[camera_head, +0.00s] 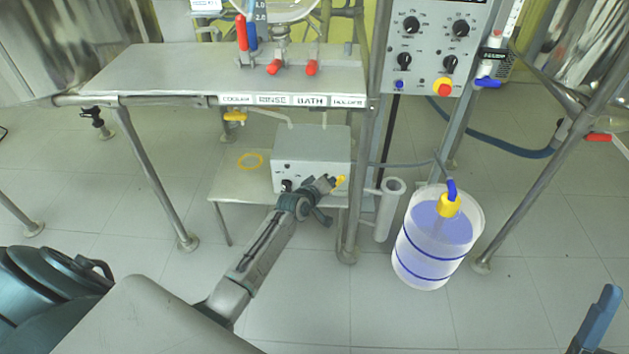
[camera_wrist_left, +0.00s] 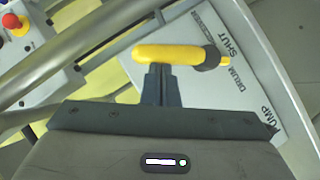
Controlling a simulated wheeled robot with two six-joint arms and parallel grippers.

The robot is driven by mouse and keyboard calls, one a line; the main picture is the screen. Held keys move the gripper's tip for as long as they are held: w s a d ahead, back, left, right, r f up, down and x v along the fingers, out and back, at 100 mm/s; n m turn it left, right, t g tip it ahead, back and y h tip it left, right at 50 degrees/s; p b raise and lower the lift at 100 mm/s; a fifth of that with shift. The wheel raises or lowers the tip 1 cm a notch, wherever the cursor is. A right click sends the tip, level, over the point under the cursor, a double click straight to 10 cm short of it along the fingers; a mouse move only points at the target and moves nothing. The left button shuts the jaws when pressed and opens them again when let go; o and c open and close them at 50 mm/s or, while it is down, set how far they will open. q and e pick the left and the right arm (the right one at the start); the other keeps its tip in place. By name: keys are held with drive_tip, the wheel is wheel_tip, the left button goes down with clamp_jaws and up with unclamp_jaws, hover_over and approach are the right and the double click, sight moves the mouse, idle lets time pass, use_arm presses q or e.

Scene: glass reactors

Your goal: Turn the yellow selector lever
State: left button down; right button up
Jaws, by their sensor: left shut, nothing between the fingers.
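The yellow selector lever (camera_wrist_left: 165,54) lies across the middle of the left wrist view. Its long handle points left and its dark hub is at the right, beside a pale plate (camera_wrist_left: 222,95) lettered DRUM, SHUT and PUMP. My left gripper (camera_wrist_left: 161,80) is shut and empty, its fingertips at the near side of the handle; whether they touch it I cannot tell. In the head view my left gripper (camera_head: 328,186) is in front of the grey box, with a bit of the lever (camera_head: 340,181) at its tip. A dark part of my right arm shows at the lower right; its jaws are unclear.
The grey box (camera_head: 312,150) stands on a low shelf (camera_head: 238,187) under the bench (camera_head: 200,75). A bench leg (camera_head: 352,215) and a grey tube (camera_head: 388,215) stand right of the gripper. A blue-striped drum (camera_head: 430,255) is farther right. Floor in front is clear.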

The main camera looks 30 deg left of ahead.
use_arm(q)
drive_tip(key=shift+w+d+f+p, duration=0.1)
drive_tip(key=shift+w+d+p, duration=0.3)
drive_tip(key=shift+p, duration=0.65)
use_arm(e)
drive_tip(key=w+f+m+g+h, duration=0.2)
drive_tip(key=w+f+g+h, duration=0.1)
drive_tip(key=f+g, duration=0.5)
drive_tip(key=shift+w+f+m, duration=0.4)
drive_tip(key=shift+w+f, duration=0.3)
drive_tip(key=shift+f, duration=1)
use_arm(q)
drive_tip(key=shift+s+d, duration=0.1)
drive_tip(key=shift+s, duration=0.05)
